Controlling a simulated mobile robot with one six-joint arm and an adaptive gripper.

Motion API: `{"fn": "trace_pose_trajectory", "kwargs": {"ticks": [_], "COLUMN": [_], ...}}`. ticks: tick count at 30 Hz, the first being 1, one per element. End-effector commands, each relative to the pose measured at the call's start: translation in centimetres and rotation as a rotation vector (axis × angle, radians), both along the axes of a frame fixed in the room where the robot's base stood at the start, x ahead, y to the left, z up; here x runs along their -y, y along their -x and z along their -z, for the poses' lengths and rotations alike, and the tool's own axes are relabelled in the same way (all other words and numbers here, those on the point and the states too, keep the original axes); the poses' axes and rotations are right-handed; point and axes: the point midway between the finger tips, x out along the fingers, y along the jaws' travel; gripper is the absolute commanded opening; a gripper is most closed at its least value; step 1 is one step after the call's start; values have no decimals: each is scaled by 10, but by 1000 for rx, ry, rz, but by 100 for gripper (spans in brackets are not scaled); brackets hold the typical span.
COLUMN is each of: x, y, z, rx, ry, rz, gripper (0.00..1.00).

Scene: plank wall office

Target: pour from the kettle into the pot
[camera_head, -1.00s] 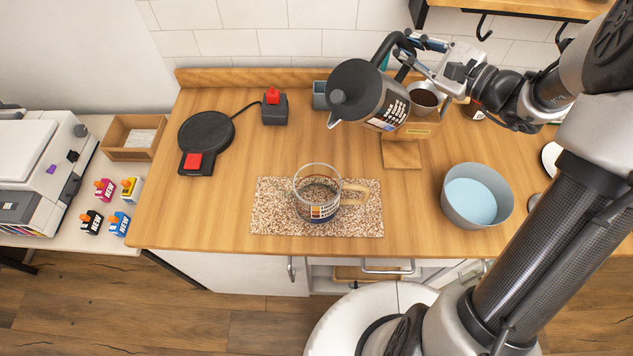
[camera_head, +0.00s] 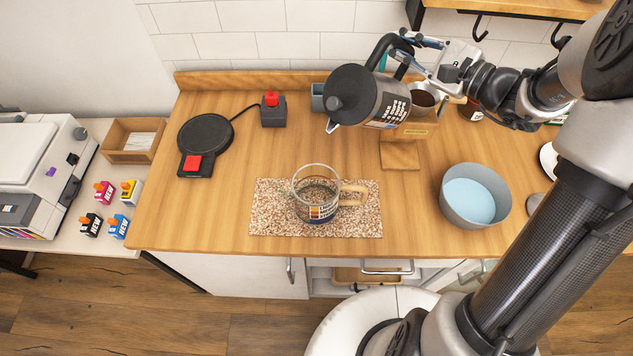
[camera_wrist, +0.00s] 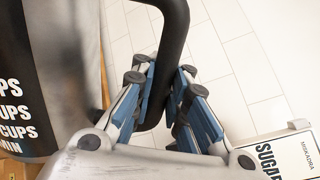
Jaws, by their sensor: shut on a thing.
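The kettle (camera_head: 378,103) is dark with a silver, lettered body, a black lid and a black handle. It hangs in the air over the back middle of the counter, tilted with its spout to the lower left. My gripper (camera_head: 402,45) is shut on its handle, which also shows between the fingers (camera_wrist: 163,88) in the wrist view. The pot (camera_head: 317,210) is clear glass with a wooden handle to its right. It stands upright on a speckled mat (camera_head: 270,222), in front of and lower than the kettle. No stream shows from the spout. Whether the pot holds liquid is unclear.
A round black heating base (camera_head: 206,134) with a red switch sits at left, near a dark box with a red button (camera_head: 272,108). A grey bowl of light blue content (camera_head: 447,205) stands right. A brown container (camera_head: 423,101) is behind the kettle. The counter's front left is clear.

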Motion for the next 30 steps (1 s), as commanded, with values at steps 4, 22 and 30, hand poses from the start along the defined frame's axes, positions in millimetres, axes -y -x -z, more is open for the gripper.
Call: {"fn": "trace_pose_trajectory", "kwargs": {"ticks": [4, 22, 30], "x": [-1, -2, -3], "y": [0, 0, 0], "z": [-5, -7, -6], "rx": [16, 42, 50], "ry": [7, 36, 47], "rz": [0, 3, 3], "gripper": [0, 0, 0]}}
